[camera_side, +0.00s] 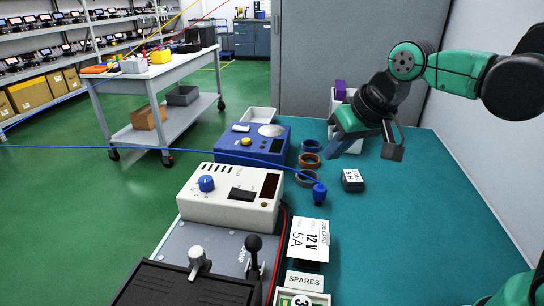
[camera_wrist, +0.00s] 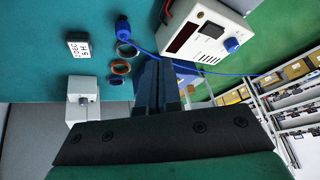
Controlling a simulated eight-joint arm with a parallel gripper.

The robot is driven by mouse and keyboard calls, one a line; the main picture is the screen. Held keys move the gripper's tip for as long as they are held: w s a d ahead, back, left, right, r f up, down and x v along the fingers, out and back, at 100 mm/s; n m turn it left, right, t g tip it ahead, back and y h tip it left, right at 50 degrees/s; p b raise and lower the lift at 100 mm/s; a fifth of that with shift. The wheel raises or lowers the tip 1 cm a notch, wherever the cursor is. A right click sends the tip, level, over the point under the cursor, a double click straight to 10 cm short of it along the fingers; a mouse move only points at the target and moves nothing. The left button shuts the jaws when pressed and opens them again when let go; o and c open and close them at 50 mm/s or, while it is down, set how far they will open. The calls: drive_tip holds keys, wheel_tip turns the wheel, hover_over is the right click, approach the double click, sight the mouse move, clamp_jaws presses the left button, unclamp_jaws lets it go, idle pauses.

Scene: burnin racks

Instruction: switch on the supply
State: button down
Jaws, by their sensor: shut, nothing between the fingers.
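The supply is a cream box (camera_side: 225,208) with a blue knob (camera_side: 206,184), a black rocker switch (camera_side: 242,195) and a dark display (camera_side: 269,187). It also shows at the top of the wrist view (camera_wrist: 190,42), with its black switch (camera_wrist: 212,30). I cannot tell the switch's position; the display shows no readable digits. My gripper (camera_side: 333,153) is shut and empty above the teal bench, behind and to the right of the supply in the side view. Its fingers (camera_wrist: 158,70) point toward the bench in the wrist view, apart from the supply.
A blue unit (camera_side: 252,150) stands behind the supply. Coloured rings (camera_side: 309,160), a blue plug (camera_side: 319,194) with a cable and a small black block (camera_side: 352,180) lie to the right. A black-knobbed lever (camera_side: 253,243) and a job card (camera_side: 309,239) are in front. The right bench is clear.

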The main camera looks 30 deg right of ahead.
drive_tip(key=w+a+r+m+g, duration=0.25)
drive_tip(key=w+a+r, duration=0.2)
drive_tip(key=w, duration=0.25)
drive_tip(key=m+g, duration=0.2)
drive_tip(key=m, duration=0.3)
hover_over(233, 191)
drive_tip(key=s+d, duration=0.1)
drive_tip(key=shift+s+d+f+y, duration=0.2)
drive_tip(key=shift+f+y, duration=0.1)
drive_tip(key=shift+f, duration=0.25)
drive_tip(key=shift+f, duration=0.1)
drive_tip(key=f, duration=0.4)
drive_tip(key=w+f, duration=0.1)
drive_tip(key=f, duration=0.4)
drive_tip(key=a+f, duration=0.1)
drive_tip(key=f, duration=0.3)
drive_tip(key=shift+w+a+f, duration=0.1)
drive_tip(key=shift+w+f, duration=0.05)
drive_tip(key=shift+f, duration=0.2)
drive_tip(key=shift+f, duration=0.2)
drive_tip(key=shift+r, duration=0.1)
